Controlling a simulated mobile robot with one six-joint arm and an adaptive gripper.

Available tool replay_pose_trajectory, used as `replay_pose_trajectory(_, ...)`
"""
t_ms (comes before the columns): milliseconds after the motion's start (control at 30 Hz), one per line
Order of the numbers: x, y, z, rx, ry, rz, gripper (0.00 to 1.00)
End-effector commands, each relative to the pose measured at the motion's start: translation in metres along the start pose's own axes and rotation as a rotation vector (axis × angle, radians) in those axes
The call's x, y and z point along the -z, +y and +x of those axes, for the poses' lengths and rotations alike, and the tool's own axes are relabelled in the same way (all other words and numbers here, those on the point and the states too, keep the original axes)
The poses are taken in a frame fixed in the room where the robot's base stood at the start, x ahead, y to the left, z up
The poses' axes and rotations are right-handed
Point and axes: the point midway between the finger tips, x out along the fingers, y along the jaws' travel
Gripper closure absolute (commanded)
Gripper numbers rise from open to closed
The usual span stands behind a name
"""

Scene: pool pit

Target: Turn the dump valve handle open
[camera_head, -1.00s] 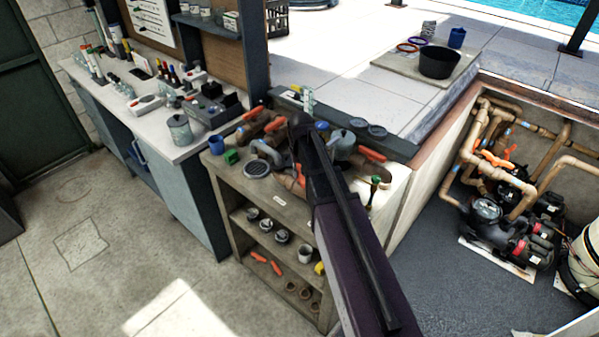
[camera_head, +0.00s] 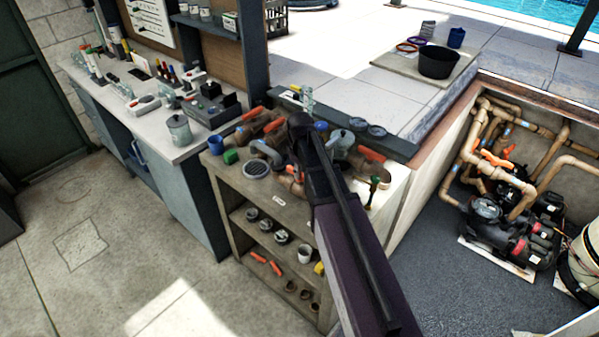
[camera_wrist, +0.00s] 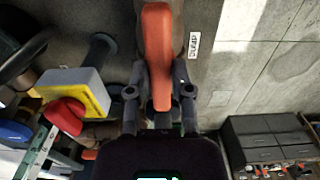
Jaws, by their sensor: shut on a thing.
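The dump valve handle (camera_wrist: 158,50) is a long orange lever in the wrist view, upright in the picture. A white label reading DUMP (camera_wrist: 193,45) lies just right of it. My gripper (camera_wrist: 159,82) is shut on the lever, with a dark finger on each side. In the head view my arm reaches to the bench with the pipework (camera_head: 278,150) and hides my fingers. I cannot tell there which orange lever is held.
Other orange levers (camera_head: 371,155) stand close by on the same bench. A yellow-and-grey block with a red knob (camera_wrist: 70,100) is left of my gripper in the wrist view. A workbench (camera_head: 150,120) stands to the left. The pump pit (camera_head: 500,190) lies right; the floor at front left is clear.

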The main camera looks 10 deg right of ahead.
Motion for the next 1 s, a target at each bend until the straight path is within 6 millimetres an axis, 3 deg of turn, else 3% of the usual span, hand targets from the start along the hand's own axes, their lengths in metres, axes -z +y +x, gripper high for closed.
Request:
replay_pose_trajectory(367,-0.0013,-0.0025,0.0005,0.005,-0.003,-0.009,1.00)
replay_pose_trajectory(400,-0.0013,-0.0025,0.0005,0.005,-0.003,-0.009,0.66)
replay_pose_trajectory(500,-0.0011,-0.0023,0.0004,0.005,-0.002,-0.009,0.37)
replay_pose_trajectory(1000,0.0000,-0.0008,0.0000,0.002,0.000,-0.007,0.37)
